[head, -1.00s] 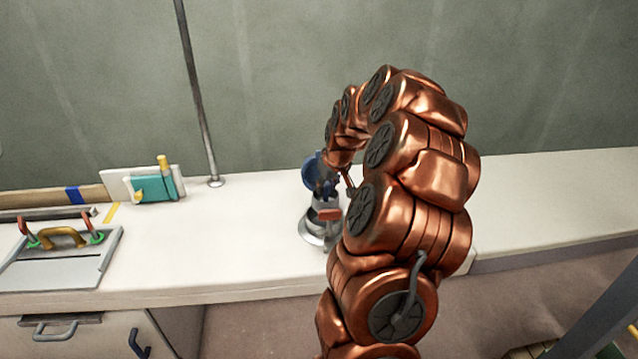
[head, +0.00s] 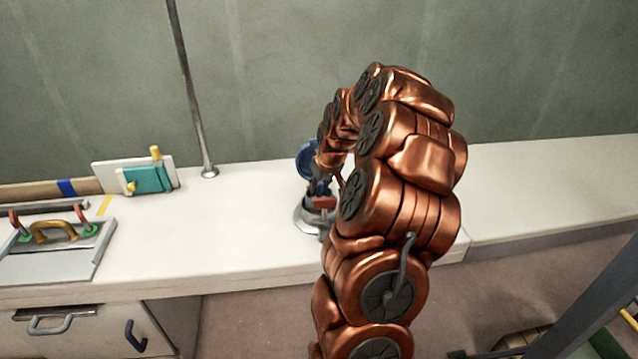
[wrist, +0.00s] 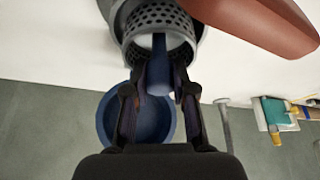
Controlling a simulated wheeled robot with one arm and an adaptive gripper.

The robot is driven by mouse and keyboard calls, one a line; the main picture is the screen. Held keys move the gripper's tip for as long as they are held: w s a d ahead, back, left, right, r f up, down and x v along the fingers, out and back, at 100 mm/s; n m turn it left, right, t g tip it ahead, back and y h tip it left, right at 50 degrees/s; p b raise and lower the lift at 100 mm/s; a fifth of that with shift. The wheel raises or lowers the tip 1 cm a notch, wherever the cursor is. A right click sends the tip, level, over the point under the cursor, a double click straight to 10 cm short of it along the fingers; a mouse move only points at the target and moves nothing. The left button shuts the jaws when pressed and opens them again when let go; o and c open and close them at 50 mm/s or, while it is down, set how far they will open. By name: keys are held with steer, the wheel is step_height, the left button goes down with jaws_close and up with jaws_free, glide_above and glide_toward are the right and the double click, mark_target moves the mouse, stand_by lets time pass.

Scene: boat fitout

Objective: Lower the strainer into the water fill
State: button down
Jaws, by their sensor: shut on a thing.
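The strainer (wrist: 158,20) is a grey perforated basket with a blue grip (wrist: 158,78). My gripper (wrist: 157,90) is shut on this grip, with one dark finger on each side. In the head view, my gripper (head: 320,187) is above the water fill (head: 306,222), a round metal fitting on the white counter. The fill's round blue cap (wrist: 135,128) stands open behind the gripper and also shows in the head view (head: 304,160). The basket is at the fill's mouth; how deep it sits is hidden by my gripper and arm.
A reddish-brown piece (wrist: 262,22) is close beside the strainer. A metal pole (head: 192,90) rises from the counter (head: 230,235) at the left. A teal and white holder (head: 147,178) and a grey hatch with a yellow handle (head: 54,230) are further left. The counter's right is clear.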

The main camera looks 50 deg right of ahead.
steer(key=shift+f+b, duration=0.85)
steer(key=shift+f, duration=0.85)
steer(key=c, duration=0.9)
jaws_free()
steer(key=shift+o, duration=0.2)
steer(key=shift+r, duration=0.1)
steer(key=v, duration=1.2)
steer(key=shift+a, duration=0.1)
